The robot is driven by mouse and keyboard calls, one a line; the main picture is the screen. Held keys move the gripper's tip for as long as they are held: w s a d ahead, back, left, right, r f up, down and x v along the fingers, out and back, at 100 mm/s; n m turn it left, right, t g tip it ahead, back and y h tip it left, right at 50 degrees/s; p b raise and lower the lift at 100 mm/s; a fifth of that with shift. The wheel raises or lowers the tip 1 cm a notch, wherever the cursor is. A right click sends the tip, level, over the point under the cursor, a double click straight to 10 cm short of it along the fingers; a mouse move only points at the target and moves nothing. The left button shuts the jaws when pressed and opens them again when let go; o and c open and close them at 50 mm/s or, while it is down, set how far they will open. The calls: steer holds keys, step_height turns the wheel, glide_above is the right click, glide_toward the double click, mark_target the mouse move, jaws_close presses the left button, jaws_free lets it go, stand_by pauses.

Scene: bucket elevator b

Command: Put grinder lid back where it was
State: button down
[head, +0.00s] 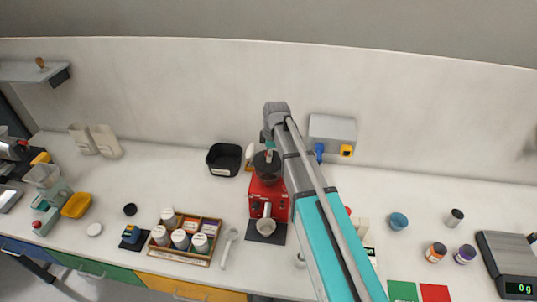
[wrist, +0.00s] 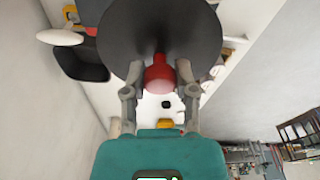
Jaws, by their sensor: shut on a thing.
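The grinder lid (wrist: 150,28) is a wide dark disc with a red knob (wrist: 159,76). My gripper (wrist: 159,80) is shut on the knob in the wrist view, and the disc lies beyond the fingertips. In the head view my gripper (head: 270,147) is over the top of the red grinder (head: 266,190), which stands at the middle of the counter. A dark round shape shows at the grinder's top. I cannot tell whether the lid touches the grinder or hangs just above it. My arm hides the grinder's right side.
A black bin (head: 224,159) stands left of the grinder. A wooden rack (head: 186,238) with white-capped jars and a white spoon (head: 229,247) lie front left. A grey wall box (head: 332,131) is behind right. A blue cup (head: 398,222) and a scale (head: 510,265) stand right.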

steer(key=shift+f+b, duration=1.15)
steer(key=shift+f, duration=0.35)
steer(key=shift+f+b, duration=0.6)
steer(key=shift+c, duration=1.6)
jaws_free()
